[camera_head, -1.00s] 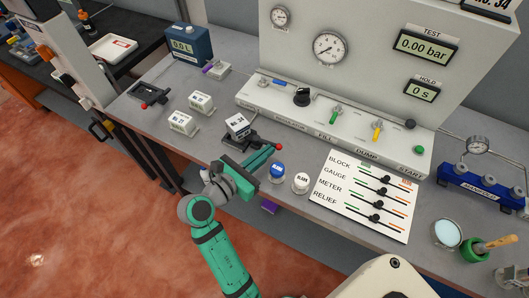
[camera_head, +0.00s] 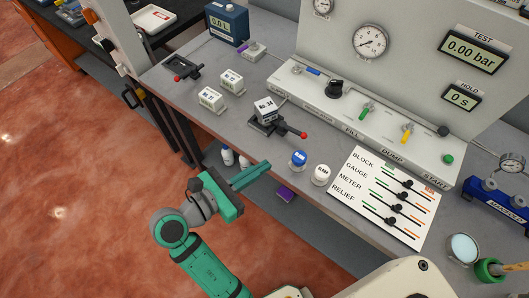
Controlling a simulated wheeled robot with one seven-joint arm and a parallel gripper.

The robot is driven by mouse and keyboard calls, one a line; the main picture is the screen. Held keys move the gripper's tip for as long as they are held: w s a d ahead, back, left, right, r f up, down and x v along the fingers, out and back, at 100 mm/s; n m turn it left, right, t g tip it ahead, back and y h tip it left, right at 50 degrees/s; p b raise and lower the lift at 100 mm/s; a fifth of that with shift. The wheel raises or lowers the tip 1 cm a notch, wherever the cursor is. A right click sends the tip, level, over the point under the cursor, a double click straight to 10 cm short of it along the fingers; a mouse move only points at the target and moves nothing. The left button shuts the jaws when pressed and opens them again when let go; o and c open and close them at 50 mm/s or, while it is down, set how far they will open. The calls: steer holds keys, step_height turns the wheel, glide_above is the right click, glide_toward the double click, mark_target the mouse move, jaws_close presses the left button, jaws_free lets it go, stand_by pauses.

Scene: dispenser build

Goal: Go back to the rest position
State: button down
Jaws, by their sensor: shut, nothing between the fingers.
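My gripper (camera_head: 262,168) is green and shut, with nothing in it. It hangs over the front edge of the bench, apart from everything on it. My green and grey arm reaches up to it from the bottom of the view. The white block marked Nr. 34 (camera_head: 265,108) sits in a dark clamp with a red-knobbed lever (camera_head: 303,134), behind and to the right of my gripper. The blue-topped cap (camera_head: 298,158) and the white cap (camera_head: 321,174) stand on the bench to the right of my gripper.
The grey bench (camera_head: 210,140) holds two more white blocks (camera_head: 231,80), a second clamp (camera_head: 186,71) and a blue 0.0 L unit (camera_head: 227,22). The panel with valves and a 0.00 bar display (camera_head: 474,52) stands at the back. A lever board (camera_head: 390,200) lies at right. Red floor is open at left.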

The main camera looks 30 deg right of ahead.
steer(key=s+a+f+m+t+y, duration=0.15)
steer(key=a+f+t+y, duration=0.3)
steer(key=f, duration=0.45)
steer(key=s+a+f+m+t+y, duration=0.1)
steer(key=a+f+m+t+y, duration=0.15)
steer(key=a+f+y, duration=0.45)
steer(key=s+a+f+m+t+y, duration=0.2)
steer(key=s+a+m+y, duration=0.1)
steer(key=s+m, duration=0.4)
steer(key=s+r+m+t, duration=0.2)
steer(key=s+r+m, duration=0.5)
steer(key=s+m, duration=0.1)
steer(key=shift+s+d+m+t+y, duration=0.3)
steer(key=shift+s+d+m+y, duration=0.15)
steer(key=shift+m, duration=0.45)
